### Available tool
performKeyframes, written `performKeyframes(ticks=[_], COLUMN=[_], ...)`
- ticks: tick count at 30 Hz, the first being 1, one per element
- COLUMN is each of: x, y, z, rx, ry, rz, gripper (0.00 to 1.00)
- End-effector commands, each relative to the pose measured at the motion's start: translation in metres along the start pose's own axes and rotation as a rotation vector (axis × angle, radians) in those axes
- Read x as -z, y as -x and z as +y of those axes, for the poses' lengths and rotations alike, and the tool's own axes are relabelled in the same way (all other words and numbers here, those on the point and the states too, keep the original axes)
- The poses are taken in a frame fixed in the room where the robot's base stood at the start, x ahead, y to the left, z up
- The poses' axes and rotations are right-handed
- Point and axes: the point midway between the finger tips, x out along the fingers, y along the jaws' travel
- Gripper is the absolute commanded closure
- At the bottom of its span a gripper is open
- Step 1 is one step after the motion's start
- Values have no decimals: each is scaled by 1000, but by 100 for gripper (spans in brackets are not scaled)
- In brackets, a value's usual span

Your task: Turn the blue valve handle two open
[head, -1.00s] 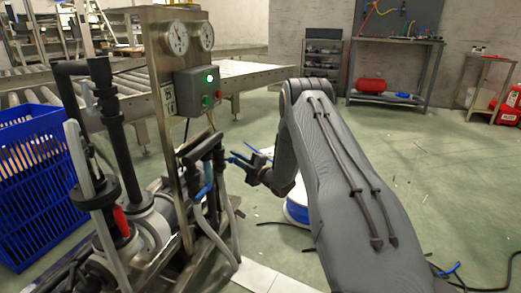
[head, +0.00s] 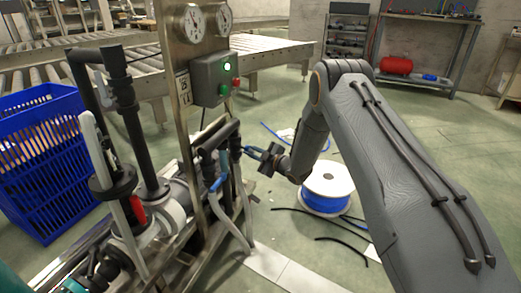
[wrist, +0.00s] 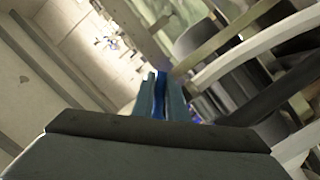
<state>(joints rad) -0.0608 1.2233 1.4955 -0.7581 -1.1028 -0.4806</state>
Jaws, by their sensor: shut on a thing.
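My gripper (head: 249,151) reaches in from the right to the dark pipework on the steel frame in the head view. Its teal fingers (wrist: 158,98) are closed on a narrow blue piece in the wrist view, which looks like the blue valve handle (wrist: 159,90). Most of that handle is hidden between the fingers. A light blue lever (head: 217,183) hangs on the pipes just left of and below my gripper. It cannot be told whether these are the same part.
A steel panel carries gauges (head: 190,22) and a control box (head: 214,78) with a green light. A red handle (head: 138,208) is on the left pipes. A blue crate (head: 40,165) stands left. A cable spool (head: 327,187) and loose cables lie on the floor at right.

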Motion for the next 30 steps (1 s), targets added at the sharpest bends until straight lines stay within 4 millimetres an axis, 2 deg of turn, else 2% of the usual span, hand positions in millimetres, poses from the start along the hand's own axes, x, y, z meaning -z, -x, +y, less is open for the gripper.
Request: performKeyframes(ticks=[9, 10, 13, 23, 26, 30], x=[0, 0, 0, -1, -1, 0], y=[0, 0, 0, 3, 12, 34], z=[-2, -2, -2, 1, 1, 2], rx=[4, 4, 3, 0, 0, 0], ry=[-1, -1, -1, -1, -2, -2], rz=[0, 0, 0, -1, -3, -4], gripper=[100, 85, 69, 69, 69, 69])
